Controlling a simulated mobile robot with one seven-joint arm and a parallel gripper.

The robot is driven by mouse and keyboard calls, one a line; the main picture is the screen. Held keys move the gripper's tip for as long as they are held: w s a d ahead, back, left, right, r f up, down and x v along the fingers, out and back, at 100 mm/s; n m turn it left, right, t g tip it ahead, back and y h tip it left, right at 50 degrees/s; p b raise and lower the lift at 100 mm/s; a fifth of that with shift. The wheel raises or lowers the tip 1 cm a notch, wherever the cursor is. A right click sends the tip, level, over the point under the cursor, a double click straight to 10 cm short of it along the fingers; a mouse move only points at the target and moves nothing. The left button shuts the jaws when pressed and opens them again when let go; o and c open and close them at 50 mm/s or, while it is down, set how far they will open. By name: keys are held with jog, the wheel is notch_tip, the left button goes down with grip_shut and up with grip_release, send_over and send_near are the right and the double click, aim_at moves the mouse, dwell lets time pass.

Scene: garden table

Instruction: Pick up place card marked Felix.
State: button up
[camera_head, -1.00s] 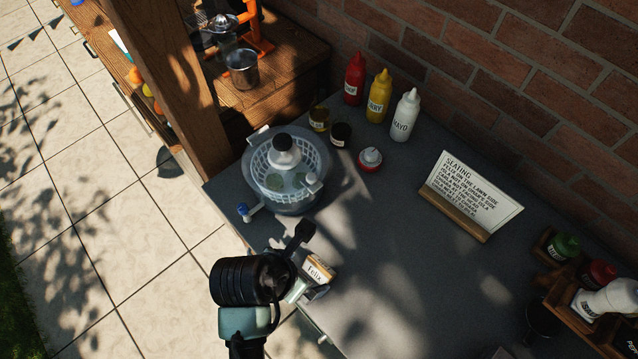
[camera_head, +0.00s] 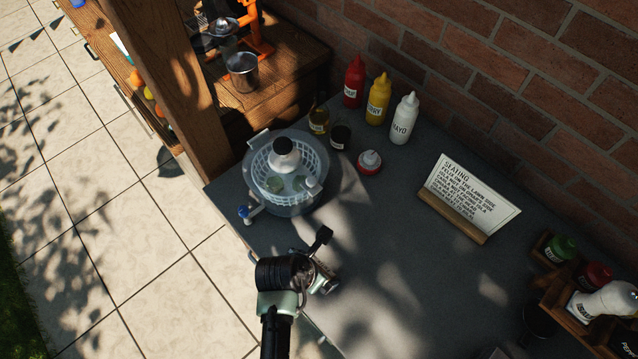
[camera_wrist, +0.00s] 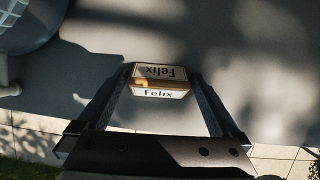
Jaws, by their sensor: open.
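The place card marked Felix (camera_wrist: 158,94) sits on the grey counter near its front edge, in the wrist view. It shows a wooden strip and two white faces lettered "Felix", the upper one upside down. My gripper (camera_wrist: 161,76) is open, with one finger on each side of the card. The card lies between the fingertips; I cannot tell whether either finger touches it. In the head view my gripper (camera_head: 323,268) is over the card's place and hides its lettering.
A salad spinner (camera_head: 287,172) stands left of and behind my gripper. A seating sign (camera_head: 468,198), sauce bottles (camera_head: 378,98) and a wooden caddy (camera_head: 565,310) stand farther off. The middle of the grey counter (camera_head: 400,265) is mostly clear.

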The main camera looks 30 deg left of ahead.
jog(key=c, duration=1.1)
